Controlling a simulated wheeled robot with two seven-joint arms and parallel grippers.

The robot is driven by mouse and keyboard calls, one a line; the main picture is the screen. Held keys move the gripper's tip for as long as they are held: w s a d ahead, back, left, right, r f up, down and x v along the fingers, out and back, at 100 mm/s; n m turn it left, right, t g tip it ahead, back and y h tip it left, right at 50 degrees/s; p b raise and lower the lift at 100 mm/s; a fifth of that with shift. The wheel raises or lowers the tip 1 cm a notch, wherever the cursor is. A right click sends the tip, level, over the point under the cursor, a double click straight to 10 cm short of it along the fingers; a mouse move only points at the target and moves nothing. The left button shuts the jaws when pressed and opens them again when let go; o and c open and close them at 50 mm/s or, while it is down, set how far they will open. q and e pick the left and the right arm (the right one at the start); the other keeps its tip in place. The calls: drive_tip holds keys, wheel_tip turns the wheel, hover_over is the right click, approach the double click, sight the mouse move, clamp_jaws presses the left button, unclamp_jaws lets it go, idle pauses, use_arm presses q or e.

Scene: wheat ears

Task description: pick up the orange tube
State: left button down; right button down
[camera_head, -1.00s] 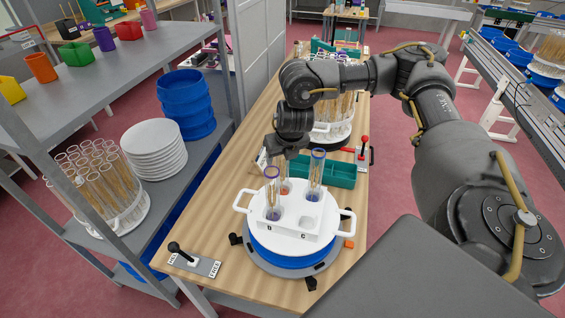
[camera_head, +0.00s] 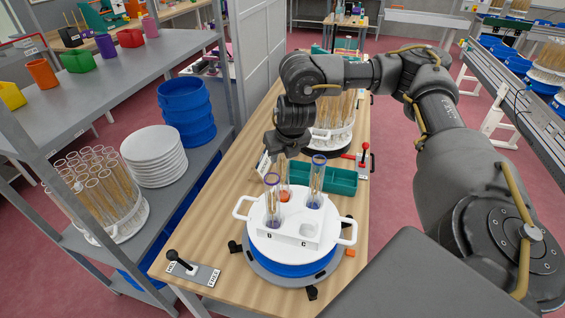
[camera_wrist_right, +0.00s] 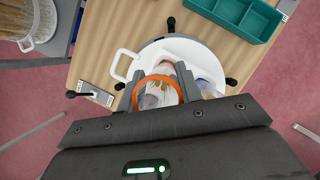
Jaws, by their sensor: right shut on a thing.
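The orange tube (camera_head: 284,184) is a clear tube with an orange bottom and wheat ears inside, at the back of the white rack (camera_head: 262,232). Its orange rim (camera_wrist_right: 136,94) shows large in the right wrist view. My right gripper (camera_head: 290,157) is above the rack, shut on the tube's upper part; its fingers (camera_wrist_right: 160,95) lie either side of the tube. I cannot tell whether the tube's bottom is clear of its hole. My left gripper is out of view.
The rack sits on a round blue-edged stand (camera_head: 290,269) on the wooden table (camera_head: 208,225). A teal tray (camera_head: 341,181) and a holder full of tubes (camera_head: 333,135) are behind. A lever (camera_head: 176,256) is front left. Shelves stand at left.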

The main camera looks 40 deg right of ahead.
drive_tip(key=shift+r, duration=3.6)
drive_tip(key=shift+s+f, duration=0.1)
